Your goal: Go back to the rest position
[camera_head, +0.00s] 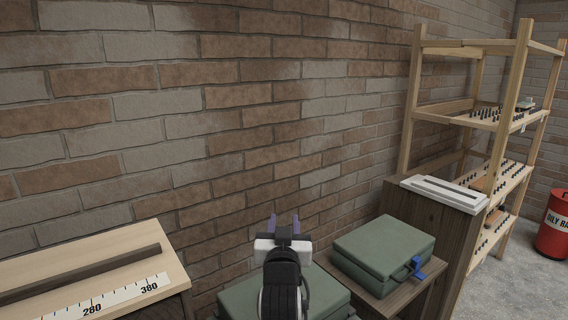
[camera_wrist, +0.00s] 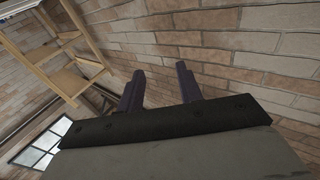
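My gripper (camera_head: 284,222) is raised in front of the brick wall in the head view, its two purple fingers pointing up and away. In the wrist view my gripper (camera_wrist: 160,88) shows the two fingers apart with only wall between them. It is open and empty. My arm hides part of a green case (camera_head: 240,297) below it.
A second green case (camera_head: 382,250) with a blue latch rests on a low wooden table at right. A dark cabinet (camera_head: 430,235), a wooden shelf rack (camera_head: 408,110) and a red bin (camera_head: 553,228) stand farther right. A wooden bench (camera_head: 90,262) with a number scale is at left.

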